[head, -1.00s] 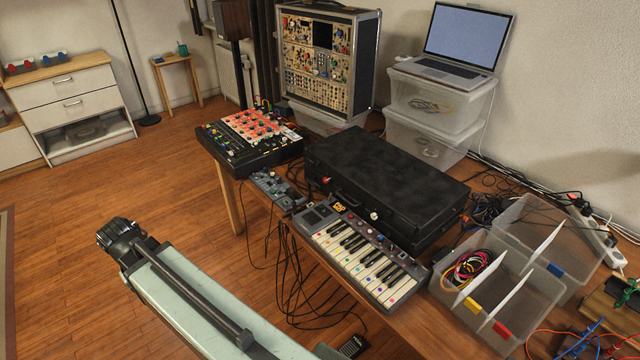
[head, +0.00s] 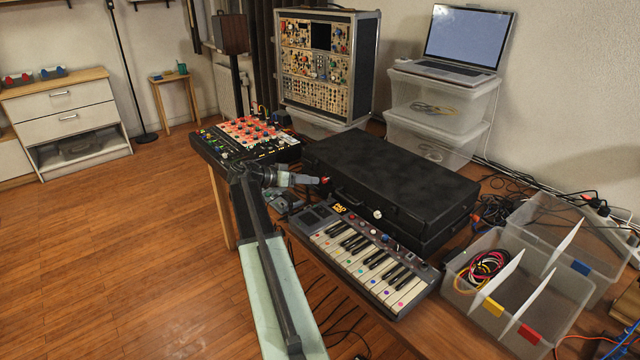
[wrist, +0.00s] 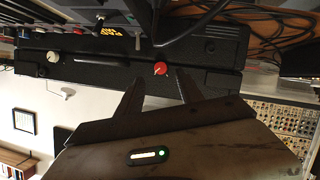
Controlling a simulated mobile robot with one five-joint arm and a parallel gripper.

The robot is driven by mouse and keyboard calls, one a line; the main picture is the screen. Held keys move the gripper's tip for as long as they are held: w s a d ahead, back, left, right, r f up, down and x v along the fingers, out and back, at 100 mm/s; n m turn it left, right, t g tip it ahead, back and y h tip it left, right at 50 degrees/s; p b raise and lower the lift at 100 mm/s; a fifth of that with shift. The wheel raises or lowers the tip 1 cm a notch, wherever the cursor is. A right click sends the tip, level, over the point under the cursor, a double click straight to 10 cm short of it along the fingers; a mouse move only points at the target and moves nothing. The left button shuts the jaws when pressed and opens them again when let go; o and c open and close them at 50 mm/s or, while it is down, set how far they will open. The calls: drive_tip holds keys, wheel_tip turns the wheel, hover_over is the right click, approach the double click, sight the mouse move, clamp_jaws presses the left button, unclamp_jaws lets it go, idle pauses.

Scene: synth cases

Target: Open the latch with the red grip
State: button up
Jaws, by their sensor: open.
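A black case (head: 390,175) lies on the desk behind the keyboard. On its front side, near the left end, is a small latch with a red grip (head: 325,180). A second latch with a white grip (head: 377,214) is further right on the same side. My gripper (head: 316,181) is at the red grip in the head view, its tips small and hard to make out. In the wrist view my gripper (wrist: 160,80) is open, with the red grip (wrist: 160,68) just beyond and between its two fingertips. The white grip (wrist: 53,57) is off to the left.
The keyboard (head: 365,258) lies along the case's front. A small device (head: 283,196) sits under my arm, and a mixer (head: 240,140) stands behind it. Clear bins (head: 515,290) are at the right. Loose cables hang below the desk edge; open floor is at the left.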

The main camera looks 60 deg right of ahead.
sight(323, 180)
drive_tip(key=b+x, duration=0.1)
drive_tip(key=x, duration=0.4)
drive_tip(key=shift+d+f, duration=0.1)
clamp_jaws()
drive_tip(key=shift+s+d, duration=0.1)
drive_tip(key=shift+d, duration=0.05)
drive_tip(key=shift+b, duration=0.3)
